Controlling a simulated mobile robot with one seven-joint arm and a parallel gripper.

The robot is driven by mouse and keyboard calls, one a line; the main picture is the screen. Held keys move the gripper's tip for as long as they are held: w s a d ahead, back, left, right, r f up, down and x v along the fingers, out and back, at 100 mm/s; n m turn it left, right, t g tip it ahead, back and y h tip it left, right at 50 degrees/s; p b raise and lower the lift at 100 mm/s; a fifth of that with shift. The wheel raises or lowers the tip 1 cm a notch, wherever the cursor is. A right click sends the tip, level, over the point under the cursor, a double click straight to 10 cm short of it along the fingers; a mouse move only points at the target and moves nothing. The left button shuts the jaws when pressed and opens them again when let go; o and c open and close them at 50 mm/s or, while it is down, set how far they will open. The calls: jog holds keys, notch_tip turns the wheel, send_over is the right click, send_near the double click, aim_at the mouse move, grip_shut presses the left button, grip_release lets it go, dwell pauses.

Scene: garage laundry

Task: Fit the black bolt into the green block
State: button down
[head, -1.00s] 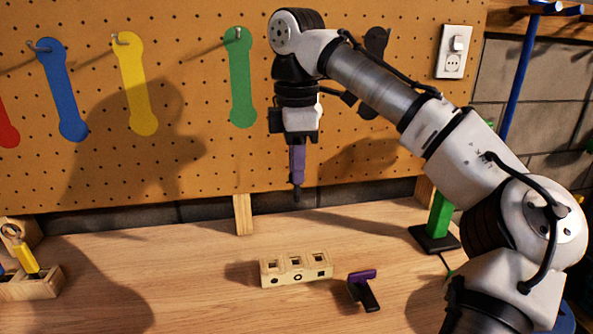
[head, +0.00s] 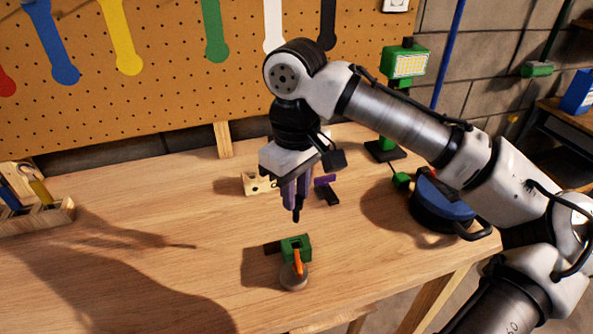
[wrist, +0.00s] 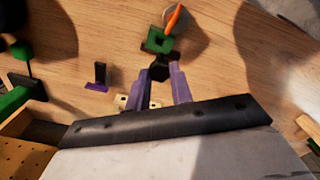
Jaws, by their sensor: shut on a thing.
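My gripper (head: 297,204) has purple fingers and points down above the workbench. It is shut on the black bolt (head: 296,216), whose dark end sticks out below the fingertips. In the wrist view the bolt (wrist: 159,73) shows as a dark head between the fingers. The green block (head: 296,243) stands near the bench's front, with an orange piece in front of it and a round grey base (head: 293,281) below. The bolt is above and behind the block, apart from it. The green block also shows in the wrist view (wrist: 153,39), just beyond the bolt.
A wooden block with holes (head: 256,184) and a purple-and-black item (head: 327,191) lie behind my gripper. A green work lamp (head: 405,65) and a blue round thing (head: 440,204) stand at right. A wooden tool holder (head: 40,217) is at left. The bench's middle left is clear.

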aim_at(296, 220)
jog(key=shift+p, duration=0.35)
jog(key=shift+f+b, duration=2.3)
jog(key=shift+f, duration=2.1)
jog(key=shift+f, duration=0.2)
jog(key=shift+f+b, duration=0.5)
jog(key=shift+f, duration=0.35)
jog(key=c, duration=1.1)
grip_release()
jog(key=shift+c, duration=0.2)
jog(key=shift+r, duration=0.15)
notch_tip(296, 220, up, 14)
jog(key=shift+f, duration=0.2)
